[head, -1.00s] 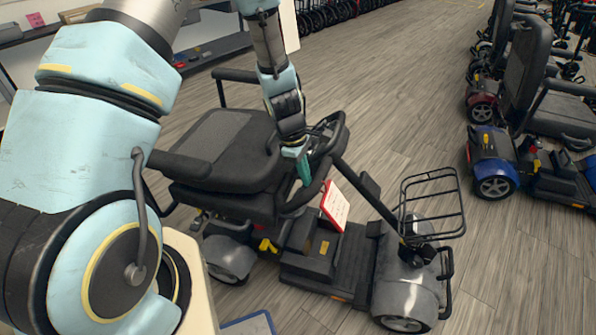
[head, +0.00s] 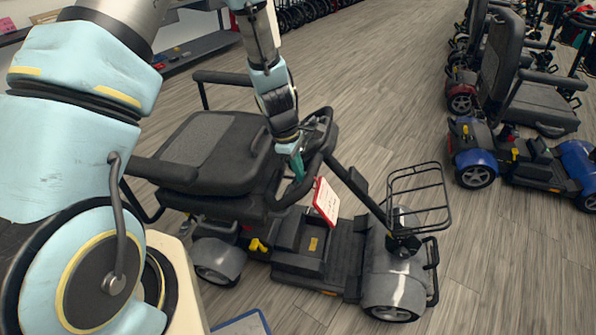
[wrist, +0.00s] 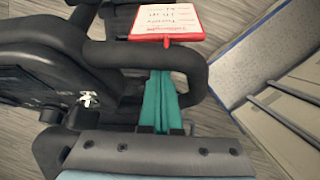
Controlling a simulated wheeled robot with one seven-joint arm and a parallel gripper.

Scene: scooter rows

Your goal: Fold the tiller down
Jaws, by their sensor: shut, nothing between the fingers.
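The tiller (head: 352,183) of the grey scooter slants from the front of the floor deck up and back toward the seat. Its looped handlebar (head: 322,160) sits just in front of the folded-down seat back (head: 215,145). My gripper (head: 298,168) is at the handlebar, its teal fingers pointing down and shut with nothing held. In the wrist view the fingers (wrist: 160,100) reach across the inside of the black handlebar loop (wrist: 195,62), close to the bar; I cannot tell whether they touch it. A red-framed white tag (head: 326,202) hangs by the tiller, also seen in the wrist view (wrist: 166,18).
A wire basket (head: 420,195) is on the scooter's front. A blue scooter (head: 520,160) and others stand in a row at the right. A shelf (head: 195,55) stands at the back left. Wood-look floor (head: 395,110) is open between the rows.

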